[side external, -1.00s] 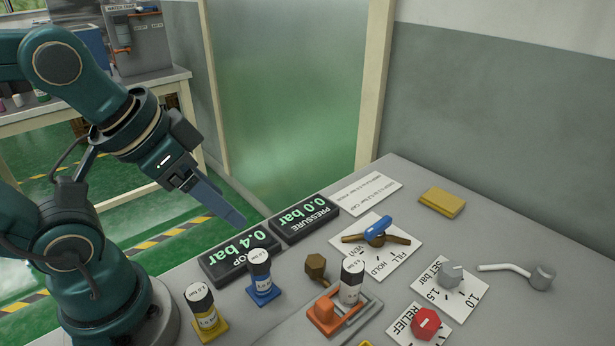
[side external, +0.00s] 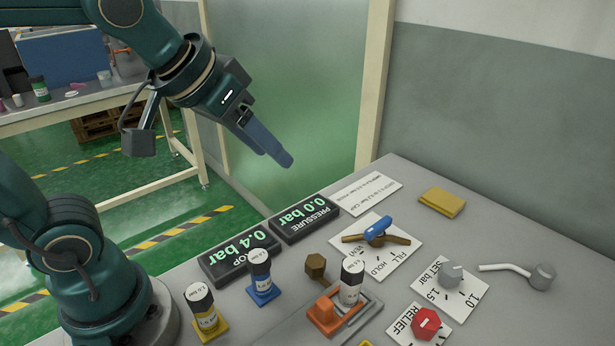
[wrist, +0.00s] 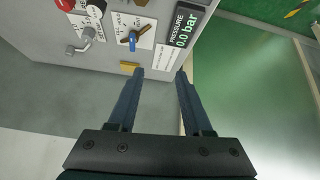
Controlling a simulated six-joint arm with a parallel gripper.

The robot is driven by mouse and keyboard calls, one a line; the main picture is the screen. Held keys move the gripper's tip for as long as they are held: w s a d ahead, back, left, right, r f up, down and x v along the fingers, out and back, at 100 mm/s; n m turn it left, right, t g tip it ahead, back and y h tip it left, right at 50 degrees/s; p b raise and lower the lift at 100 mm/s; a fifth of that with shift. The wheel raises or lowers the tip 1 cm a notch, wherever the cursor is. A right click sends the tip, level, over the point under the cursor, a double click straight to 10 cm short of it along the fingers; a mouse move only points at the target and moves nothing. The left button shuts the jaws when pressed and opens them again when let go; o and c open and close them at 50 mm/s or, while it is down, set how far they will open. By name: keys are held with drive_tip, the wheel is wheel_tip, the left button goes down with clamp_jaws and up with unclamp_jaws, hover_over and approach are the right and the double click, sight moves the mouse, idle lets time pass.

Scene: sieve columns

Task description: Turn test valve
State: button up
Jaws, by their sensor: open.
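The test valve (side external: 376,232) has a blue handle on a brass body and sits on a white plate marked FILL, HOLD and VENT. It also shows near the top of the wrist view (wrist: 133,40). My gripper (side external: 285,160) is open and empty, high in the air behind and to the left of the valve in the side view. In the wrist view its two fingers (wrist: 161,72) are apart with nothing between them. The pressure display (side external: 304,219) reads 0.0 bar, and the drop display (side external: 240,254) reads 0.4 bar.
A grey set knob (side external: 451,273), a red relief knob (side external: 425,323) and a grey lever (side external: 520,272) lie right of the valve. Labelled columns (side external: 260,272) stand in front, one in an orange-based clamp (side external: 325,310). A yellow block (side external: 441,202) lies behind. A glass panel (side external: 290,90) stands behind the bench.

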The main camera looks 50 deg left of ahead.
drive_tip(key=w+d, duration=0.2)
drive_tip(key=w, duration=0.6)
drive_tip(key=m+g, duration=0.1)
drive_tip(key=g, duration=0.2)
hover_over(379, 224)
drive_tip(key=s, duration=0.2)
wheel_tip(379, 224, down, 13)
drive_tip(key=shift+s+f, duration=0.1)
drive_tip(key=shift+s, duration=0.05)
drive_tip(key=shift+x, duration=2.4)
clamp_jaws()
